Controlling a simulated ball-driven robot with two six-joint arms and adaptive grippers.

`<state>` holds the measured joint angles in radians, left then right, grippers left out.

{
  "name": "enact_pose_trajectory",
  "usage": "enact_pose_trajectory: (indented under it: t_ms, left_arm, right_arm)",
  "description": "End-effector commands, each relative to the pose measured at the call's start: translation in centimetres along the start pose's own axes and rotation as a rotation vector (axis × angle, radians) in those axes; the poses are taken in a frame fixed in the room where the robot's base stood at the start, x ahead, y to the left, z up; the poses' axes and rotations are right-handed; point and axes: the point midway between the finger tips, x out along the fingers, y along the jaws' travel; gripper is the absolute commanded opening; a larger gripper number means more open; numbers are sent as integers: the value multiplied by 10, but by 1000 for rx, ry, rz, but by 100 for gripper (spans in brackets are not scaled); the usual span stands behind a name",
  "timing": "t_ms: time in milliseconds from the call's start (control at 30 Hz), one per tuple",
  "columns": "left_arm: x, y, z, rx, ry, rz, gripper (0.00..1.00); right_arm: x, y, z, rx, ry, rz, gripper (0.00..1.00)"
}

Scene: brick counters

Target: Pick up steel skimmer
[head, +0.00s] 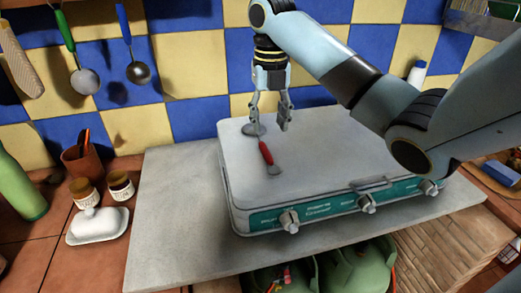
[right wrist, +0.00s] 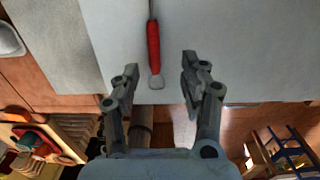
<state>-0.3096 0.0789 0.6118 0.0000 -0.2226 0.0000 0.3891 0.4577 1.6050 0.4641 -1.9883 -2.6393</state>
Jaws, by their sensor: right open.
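The steel skimmer (head: 266,153) lies flat on the white top of the stove (head: 330,145). It has a red handle with a pale end toward the front and a round steel head toward the back. In the right wrist view its red handle (right wrist: 153,45) shows between the fingers, and its head is out of the picture. My right gripper (head: 270,125) is open and empty, pointing down near the skimmer's head end in the head view. Its two fingers (right wrist: 160,64) are apart in the right wrist view. I cannot tell its exact height. My left gripper is not in view.
A green-handled utensil (head: 84,82) and a blue-handled ladle (head: 138,72) hang on the checkered wall. Two jars (head: 121,187), a white butter dish (head: 98,226) and a green bottle (head: 20,185) stand at left. The stove top around the skimmer is clear.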

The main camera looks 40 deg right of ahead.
Motion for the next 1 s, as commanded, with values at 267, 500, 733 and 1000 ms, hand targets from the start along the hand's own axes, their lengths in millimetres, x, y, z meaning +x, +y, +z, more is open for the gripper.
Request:
enact_pose_trajectory:
  t_ms: [267, 500, 733, 1000]
  left_arm:
    - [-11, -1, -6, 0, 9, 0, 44]
    - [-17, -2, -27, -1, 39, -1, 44]
    - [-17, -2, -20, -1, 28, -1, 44]
    - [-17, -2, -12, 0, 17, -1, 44]
  right_arm:
    - [32, 5, -4, 1, 6, 1, 44]
    - [65, 8, -4, 1, 3, -1, 44]
    - [69, 8, -4, 0, 0, -1, 44]
    - [69, 8, -4, 1, 0, -1, 13]
